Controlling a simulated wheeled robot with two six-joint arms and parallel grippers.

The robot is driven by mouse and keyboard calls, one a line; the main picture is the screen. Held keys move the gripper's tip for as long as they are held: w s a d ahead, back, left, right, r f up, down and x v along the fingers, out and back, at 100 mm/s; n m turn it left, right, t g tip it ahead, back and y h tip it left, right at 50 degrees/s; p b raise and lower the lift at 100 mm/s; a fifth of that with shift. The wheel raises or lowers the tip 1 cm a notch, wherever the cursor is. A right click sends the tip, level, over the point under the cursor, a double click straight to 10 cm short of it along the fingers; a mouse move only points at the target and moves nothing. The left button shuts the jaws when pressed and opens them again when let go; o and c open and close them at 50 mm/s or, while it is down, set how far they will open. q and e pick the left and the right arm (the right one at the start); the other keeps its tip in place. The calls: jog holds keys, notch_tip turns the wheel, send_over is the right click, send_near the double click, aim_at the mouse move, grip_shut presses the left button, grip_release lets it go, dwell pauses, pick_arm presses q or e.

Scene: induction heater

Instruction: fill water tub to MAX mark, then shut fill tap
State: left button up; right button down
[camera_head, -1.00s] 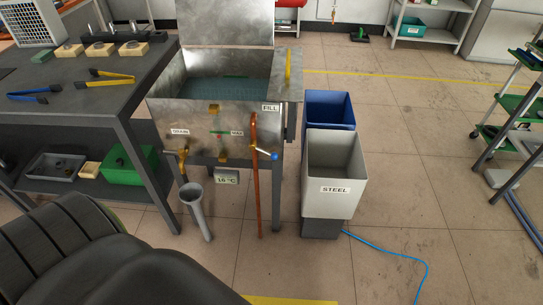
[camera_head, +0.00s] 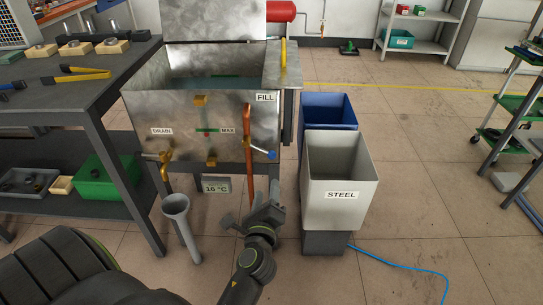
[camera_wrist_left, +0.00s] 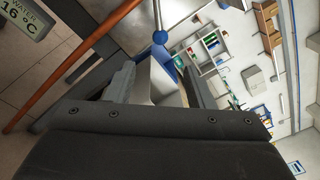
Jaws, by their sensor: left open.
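The metal water tub (camera_head: 140,95) stands beside the bench, with bluish water visible inside. Its front carries a sight gauge (camera_head: 207,131) beside the MAX label (camera_head: 228,131); the exact level is too small to read. The fill tap's blue ball handle (camera_head: 271,155) sticks out at the right of the copper pipe (camera_head: 248,135), below the FILL label. My left gripper (camera_head: 256,202) is open and empty, below and apart from the handle. In the left wrist view the blue ball (camera_wrist_left: 160,37) appears beyond the open fingers (camera_wrist_left: 160,85). My right gripper is not in view.
A brass drain tap (camera_head: 163,160) sits above a grey funnel pipe (camera_head: 178,215) at the left. A temperature display (camera_head: 216,185) reads 16 °C. A grey STEEL bin (camera_head: 340,175) and a blue bin (camera_head: 328,108) stand close at the right. Floor beyond the bins is mostly clear.

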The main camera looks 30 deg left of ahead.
aim_at(271, 159)
pick_arm(q)
jog(key=b+x, duration=0.1)
jog(key=x, duration=1.5)
jog(key=shift+w, duration=0.15)
jog(key=shift+w+a, duration=0.3)
jog(key=shift+w, duration=0.15)
jog(key=shift+r, duration=0.1)
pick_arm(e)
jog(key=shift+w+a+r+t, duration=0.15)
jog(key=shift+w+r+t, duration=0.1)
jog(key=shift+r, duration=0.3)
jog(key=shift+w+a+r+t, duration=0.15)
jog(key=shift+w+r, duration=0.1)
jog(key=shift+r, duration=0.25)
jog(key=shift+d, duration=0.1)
pick_arm(q)
jog(key=shift+c, duration=0.7)
grip_shut()
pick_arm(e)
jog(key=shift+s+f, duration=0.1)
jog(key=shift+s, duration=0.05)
